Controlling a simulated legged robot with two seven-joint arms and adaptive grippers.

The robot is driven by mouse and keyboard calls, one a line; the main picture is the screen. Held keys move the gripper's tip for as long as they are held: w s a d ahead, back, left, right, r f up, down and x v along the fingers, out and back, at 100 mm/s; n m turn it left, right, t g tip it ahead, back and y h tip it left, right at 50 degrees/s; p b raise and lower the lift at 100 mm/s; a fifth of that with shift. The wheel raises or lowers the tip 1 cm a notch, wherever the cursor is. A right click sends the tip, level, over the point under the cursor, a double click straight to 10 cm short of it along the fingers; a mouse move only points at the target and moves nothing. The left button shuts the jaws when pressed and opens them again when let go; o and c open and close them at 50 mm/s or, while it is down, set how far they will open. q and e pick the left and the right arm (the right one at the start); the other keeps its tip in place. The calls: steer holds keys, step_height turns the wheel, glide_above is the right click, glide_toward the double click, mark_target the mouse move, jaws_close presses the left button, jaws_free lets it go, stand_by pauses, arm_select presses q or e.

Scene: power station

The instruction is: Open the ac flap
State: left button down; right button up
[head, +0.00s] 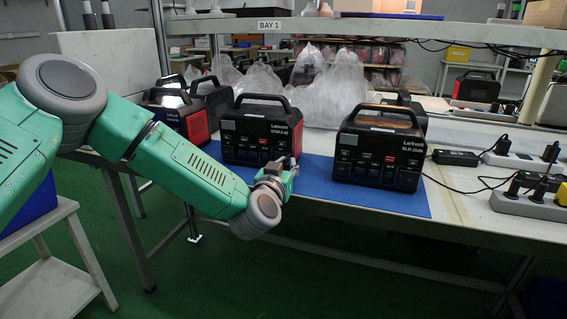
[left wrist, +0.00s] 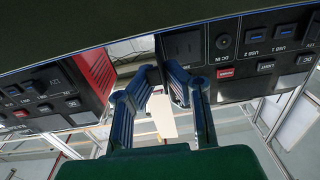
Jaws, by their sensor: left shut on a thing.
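The black power station with red sides (head: 258,135) stands on the blue mat, and my left gripper (head: 287,172) is at its lower right front corner. In the left wrist view, which is upside down, its front panel (left wrist: 262,45) shows USB and DC IN ports. A dark square cover, seemingly the AC flap (left wrist: 183,46), is at the panel's edge beside my fingertips (left wrist: 163,75). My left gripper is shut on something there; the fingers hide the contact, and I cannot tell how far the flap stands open. My right gripper is not in view.
A second power station (head: 380,150) stands to the right on the blue mat (head: 318,180), with a gap between the two. More units (head: 180,112) stand behind on the left. Power strips (head: 530,200) and cables lie at the right. Plastic bags (head: 335,95) are behind.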

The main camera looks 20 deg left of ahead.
mark_target(292, 156)
arm_select(q)
steer(key=d+n+y+p, duration=0.1)
steer(key=d+y+p, duration=0.1)
steer(key=shift+n+y, duration=0.3)
steer(key=shift+n, duration=0.1)
steer(key=n+y, duration=0.1)
steer(key=g+y+p, duration=0.1)
steer(key=n+y+p, duration=0.1)
steer(key=y, duration=0.1)
steer(key=shift+w+d+f+n+g, duration=0.1)
steer(key=shift+w+d+n+g, duration=0.15)
steer(key=shift+d+n+g, duration=0.1)
steer(key=y, duration=0.1)
steer(key=n+g+y, duration=0.1)
steer(key=n+y, duration=0.1)
steer(key=shift+w+d+f, duration=0.1)
steer(key=shift+w+d, duration=0.1)
steer(key=shift+w, duration=0.05)
steer(key=shift+w+d+n+g+y, duration=0.1)
steer(key=shift+w+n+g+y, duration=0.05)
steer(key=shift+n+g+y, duration=0.4)
steer(key=shift+w+d+n+g+y, duration=0.1)
steer(key=shift+w+n+g+y, duration=0.05)
steer(key=shift+n+g+y, duration=0.35)
steer(key=shift+a+y, duration=0.1)
steer(key=shift+y, duration=0.15)
steer(key=c, duration=1.6)
jaws_free()
steer(key=shift+w, duration=0.25)
